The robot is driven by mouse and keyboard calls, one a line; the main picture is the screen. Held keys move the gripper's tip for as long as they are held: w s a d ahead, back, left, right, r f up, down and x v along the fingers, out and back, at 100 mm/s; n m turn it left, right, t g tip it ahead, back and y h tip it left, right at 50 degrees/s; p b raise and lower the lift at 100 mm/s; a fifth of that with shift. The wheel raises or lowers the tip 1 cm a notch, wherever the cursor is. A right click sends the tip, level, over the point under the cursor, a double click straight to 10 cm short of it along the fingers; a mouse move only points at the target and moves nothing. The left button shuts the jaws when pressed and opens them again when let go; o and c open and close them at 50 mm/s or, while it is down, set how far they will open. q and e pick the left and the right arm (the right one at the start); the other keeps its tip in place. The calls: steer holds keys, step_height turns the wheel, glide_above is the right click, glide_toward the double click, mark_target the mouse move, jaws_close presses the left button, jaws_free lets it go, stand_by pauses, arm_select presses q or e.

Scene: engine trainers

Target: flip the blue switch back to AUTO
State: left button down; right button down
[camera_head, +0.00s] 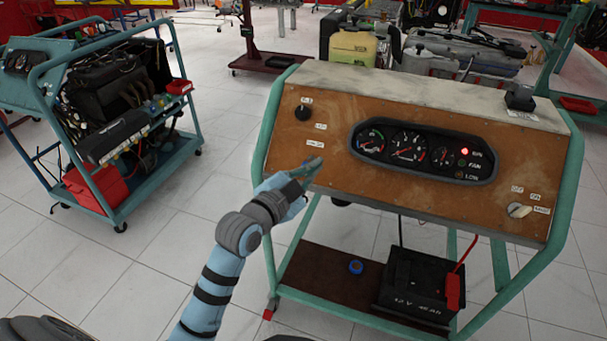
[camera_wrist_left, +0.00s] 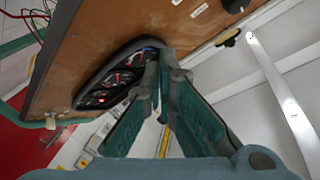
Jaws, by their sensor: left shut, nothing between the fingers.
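The slanted brown panel (camera_head: 335,175) of an engine trainer stands in front of me, with small white labels (camera_head: 315,143) on its left part. I cannot make out a blue switch in either view; my left gripper covers part of the panel's lower left. My left gripper (camera_head: 312,168) is shut and empty, its tips in front of the panel below those labels. In the left wrist view its fingers (camera_wrist_left: 165,62) come together beside the gauge cluster (camera_wrist_left: 115,78). I cannot tell whether the tips touch the panel. My right gripper is not in view.
A black knob (camera_head: 303,112) is at the panel's upper left, and a light rotary knob (camera_head: 519,210) at its lower right. A red lamp (camera_head: 465,152) is lit. A black battery (camera_head: 420,285) and a blue cap (camera_head: 356,267) are on the lower shelf. An engine cart (camera_head: 110,105) stands left.

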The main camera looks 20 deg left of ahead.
arm_select(q)
steer(key=s, duration=0.4)
steer(key=shift+a+f, duration=0.35)
steer(key=shift+a, duration=0.05)
